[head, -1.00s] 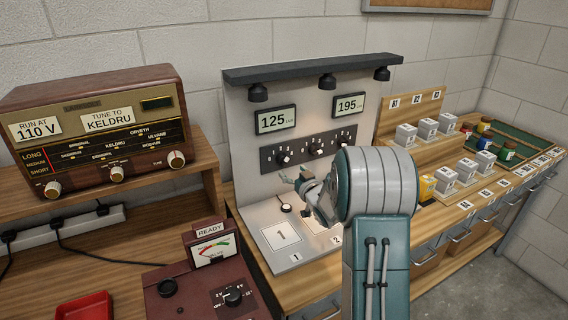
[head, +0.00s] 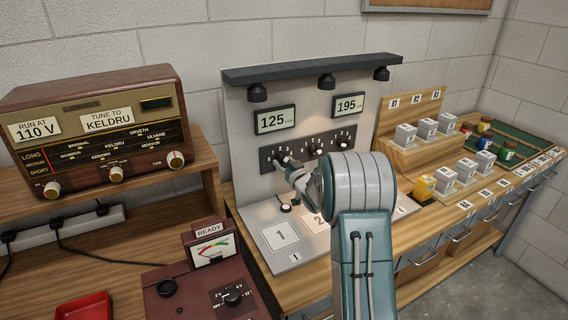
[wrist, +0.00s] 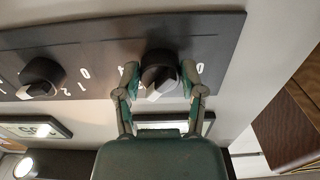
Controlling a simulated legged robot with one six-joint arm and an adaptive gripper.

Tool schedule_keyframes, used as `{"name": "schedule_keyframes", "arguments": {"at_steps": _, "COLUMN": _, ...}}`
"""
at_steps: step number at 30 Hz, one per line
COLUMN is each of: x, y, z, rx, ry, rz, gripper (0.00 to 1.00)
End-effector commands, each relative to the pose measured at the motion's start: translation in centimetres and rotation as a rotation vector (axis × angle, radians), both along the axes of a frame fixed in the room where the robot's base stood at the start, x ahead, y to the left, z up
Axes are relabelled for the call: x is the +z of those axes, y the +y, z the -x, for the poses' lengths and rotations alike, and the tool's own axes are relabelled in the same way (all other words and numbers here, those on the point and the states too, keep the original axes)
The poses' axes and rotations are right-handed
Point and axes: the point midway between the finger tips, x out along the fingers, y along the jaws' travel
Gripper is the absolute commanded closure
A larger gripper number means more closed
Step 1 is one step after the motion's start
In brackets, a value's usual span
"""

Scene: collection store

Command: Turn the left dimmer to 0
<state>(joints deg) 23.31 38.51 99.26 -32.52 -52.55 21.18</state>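The left dimmer is a black round knob (wrist: 158,70) with a pale pointer, on the dark dimmer panel (wrist: 105,55). The wrist view shows the panel upside down, so this knob is at its right end. My gripper (wrist: 160,76) is open, with one finger on each side of the knob. A small gap shows at the left finger; I cannot tell whether the right finger touches. In the head view my gripper (head: 289,164) covers most of the knob. The left display (head: 275,119) reads 125 and the right display (head: 351,104) reads 195.
The middle dimmer (head: 315,149) and right dimmer (head: 343,142) sit to the right on the same panel. Lamps hang from the shelf (head: 315,66) above. A small button (head: 285,208) and numbered plates lie below. A brown radio (head: 95,125) stands to the left.

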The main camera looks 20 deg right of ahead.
Motion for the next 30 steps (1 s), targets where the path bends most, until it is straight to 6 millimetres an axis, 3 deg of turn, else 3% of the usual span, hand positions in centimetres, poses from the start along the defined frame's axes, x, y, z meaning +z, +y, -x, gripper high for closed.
{"name": "schedule_keyframes", "arguments": {"at_steps": 14, "x": 0.04, "y": 0.01, "z": -0.11, "rx": 0.0, "ry": -0.006, "rz": 0.117, "gripper": 0.96}}
{"name": "schedule_keyframes", "arguments": {"at_steps": 30, "x": 0.07, "y": -0.03, "z": -0.12, "rx": 0.002, "ry": -0.022, "rz": 0.599, "gripper": 0.96}}
